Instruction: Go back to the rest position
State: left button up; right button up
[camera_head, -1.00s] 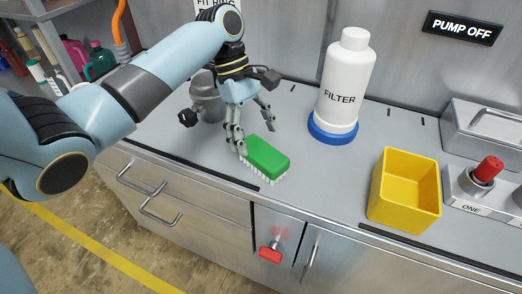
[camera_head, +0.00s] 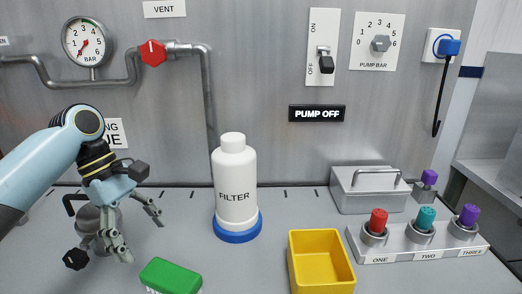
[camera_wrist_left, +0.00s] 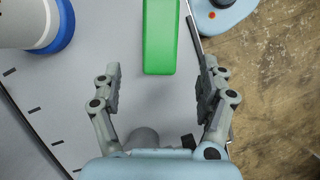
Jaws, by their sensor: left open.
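My left gripper (camera_head: 141,238) is at the left of the head view, with its fingers spread and nothing between them. The fingers point down and to the right. A green brush (camera_head: 170,277) lies on the counter just beyond the fingertips, clear of them, and is cut by the bottom edge of the head view. In the left wrist view the spread fingers of my left gripper (camera_wrist_left: 162,85) frame empty counter, with the brush (camera_wrist_left: 160,35) ahead. My right gripper is in neither view.
A grey metal fitting (camera_head: 92,222) stands behind my left gripper. The white filter bottle (camera_head: 235,180) on its blue base (camera_head: 237,232) and an open yellow bin (camera_head: 320,262) stand to the right.

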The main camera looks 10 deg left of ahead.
pick_arm(q)
jog(key=s+d+f+m+t+y, duration=0.2)
jog(key=s+d+f+m, duration=0.25)
jog(key=s+m, duration=0.45)
jog(key=s+r+m+t+y, duration=0.2)
jog(key=s+r+m+y, duration=0.15)
jog(key=s+m, duration=0.6)
jog(key=s+a+f+n+g+b, duration=0.2)
jog(key=f+b, duration=0.7)
jog(key=f, duration=2.6)
jog(key=s+a+f+b, duration=0.1)
jog(key=s+f+b, duration=0.3)
jog(key=s+f, duration=0.6)
jog(key=s+a+f+b, duration=0.1)
jog(key=s+f+b, duration=0.3)
jog(key=s+f, duration=0.5)
notch_tip(320, 180, down, 5)
jog(key=shift+s+a+f, duration=0.15)
jog(key=shift+s+a, duration=0.05)
jog(key=shift+s, duration=0.15)
